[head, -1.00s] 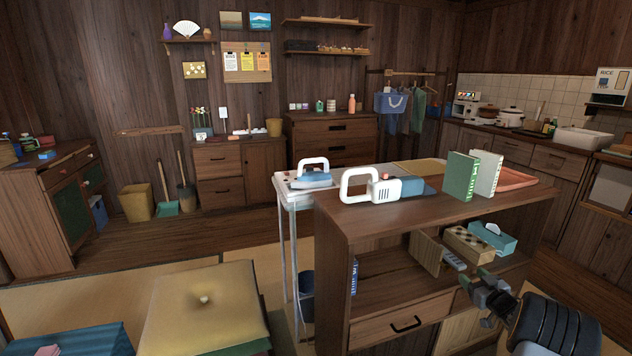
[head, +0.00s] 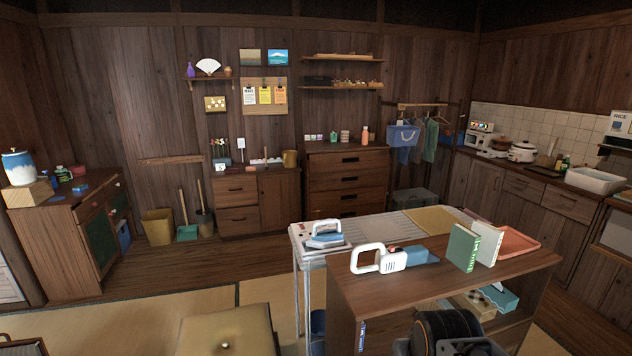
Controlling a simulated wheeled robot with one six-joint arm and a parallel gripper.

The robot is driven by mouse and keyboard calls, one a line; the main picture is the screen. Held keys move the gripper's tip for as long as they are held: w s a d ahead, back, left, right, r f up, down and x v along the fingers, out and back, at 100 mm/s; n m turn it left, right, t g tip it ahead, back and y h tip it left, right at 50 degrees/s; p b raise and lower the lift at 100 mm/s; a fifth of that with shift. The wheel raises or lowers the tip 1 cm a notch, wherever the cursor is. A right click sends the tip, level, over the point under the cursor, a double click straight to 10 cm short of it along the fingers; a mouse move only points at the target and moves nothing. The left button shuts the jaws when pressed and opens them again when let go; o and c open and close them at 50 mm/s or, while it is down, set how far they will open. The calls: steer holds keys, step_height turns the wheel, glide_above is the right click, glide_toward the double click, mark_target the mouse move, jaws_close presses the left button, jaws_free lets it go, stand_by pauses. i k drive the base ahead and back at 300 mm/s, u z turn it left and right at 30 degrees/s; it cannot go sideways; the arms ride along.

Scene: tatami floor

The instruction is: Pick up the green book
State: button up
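The green book (head: 462,248) stands upright on top of the wooden shelf unit (head: 400,292), toward its right side. A white book (head: 487,243) stands upright just behind and to the right of it. My gripper is not visible now. Only a dark part of my arm shows at the bottom edge, in front of the shelf unit and below the green book.
A white and blue handheld appliance (head: 390,259) lies left of the green book on the same top. A red tray (head: 517,244) lies to its right. A white table (head: 305,252) with an iron (head: 325,235) adjoins behind.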

mark_target(463, 247)
steer(key=z, duration=0.8)
